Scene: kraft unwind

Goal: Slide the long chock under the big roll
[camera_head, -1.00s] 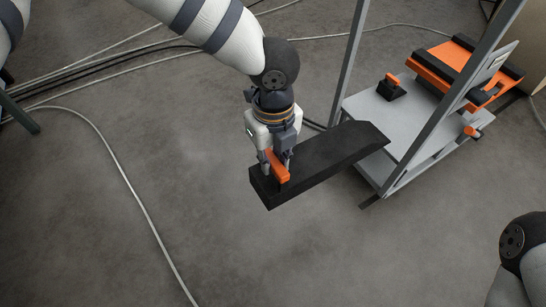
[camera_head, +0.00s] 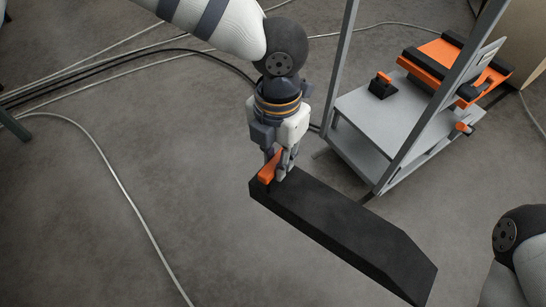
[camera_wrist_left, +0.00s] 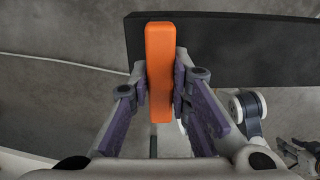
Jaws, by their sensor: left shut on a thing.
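The long chock (camera_head: 345,228) is a long black wedge with an orange handle (camera_head: 269,167) at its thick end. My left gripper (camera_head: 279,172) is shut on this handle. In the head view the chock points from the gripper toward the lower right, its sloped thin end near the bottom right. In the left wrist view the orange handle (camera_wrist_left: 160,72) stands between the two fingers, with the black chock (camera_wrist_left: 240,48) behind it. I cannot tell if the chock touches the floor.
A grey cart (camera_head: 375,122) with upright posts stands right of my left gripper. It carries an orange and black device (camera_head: 450,65) and a small black block with an orange handle (camera_head: 382,86). Cables (camera_head: 118,180) lie across the floor at left.

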